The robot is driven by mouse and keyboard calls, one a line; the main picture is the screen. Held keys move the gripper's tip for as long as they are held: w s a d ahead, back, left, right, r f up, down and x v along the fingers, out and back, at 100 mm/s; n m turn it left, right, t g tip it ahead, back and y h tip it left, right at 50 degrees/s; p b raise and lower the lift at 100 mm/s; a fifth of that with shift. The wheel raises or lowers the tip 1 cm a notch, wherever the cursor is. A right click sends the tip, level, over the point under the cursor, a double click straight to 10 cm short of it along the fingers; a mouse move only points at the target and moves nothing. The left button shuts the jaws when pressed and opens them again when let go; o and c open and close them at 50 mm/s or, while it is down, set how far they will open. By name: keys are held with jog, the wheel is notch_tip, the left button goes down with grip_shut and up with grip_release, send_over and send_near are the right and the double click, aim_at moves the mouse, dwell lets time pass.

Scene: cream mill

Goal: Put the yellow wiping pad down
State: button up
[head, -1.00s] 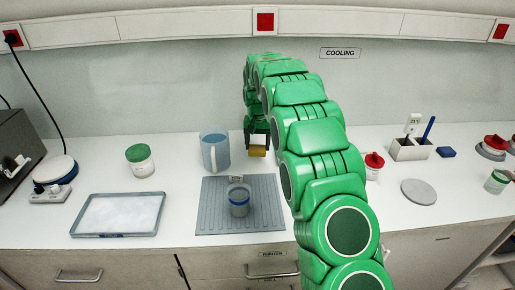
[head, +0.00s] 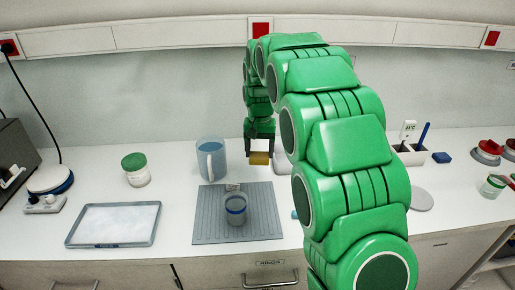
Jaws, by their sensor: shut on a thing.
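The yellow wiping pad (head: 259,158) is small and block-shaped. My gripper (head: 259,151) points down and is shut on the pad. The pad is just beyond the back edge of the grey ribbed mat (head: 207,225), to the right of the blue-filled jug (head: 211,158). I cannot tell whether the pad touches the worktop or hangs a little above it.
A beaker with a blue band (head: 235,210) stands on the mat. My arm hides part of the worktop.

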aim_at(262, 159)
jog(key=shift+s+d+r, duration=0.1)
jog(key=shift+s+r, duration=0.2)
jog(key=shift+s, duration=0.3)
jog(key=shift+s+d+r, duration=0.1)
jog(key=shift+s+r, duration=0.15)
jog(key=shift+s, duration=0.4)
jog(key=shift+s+r, duration=0.3)
jog(key=shift+s, duration=0.3)
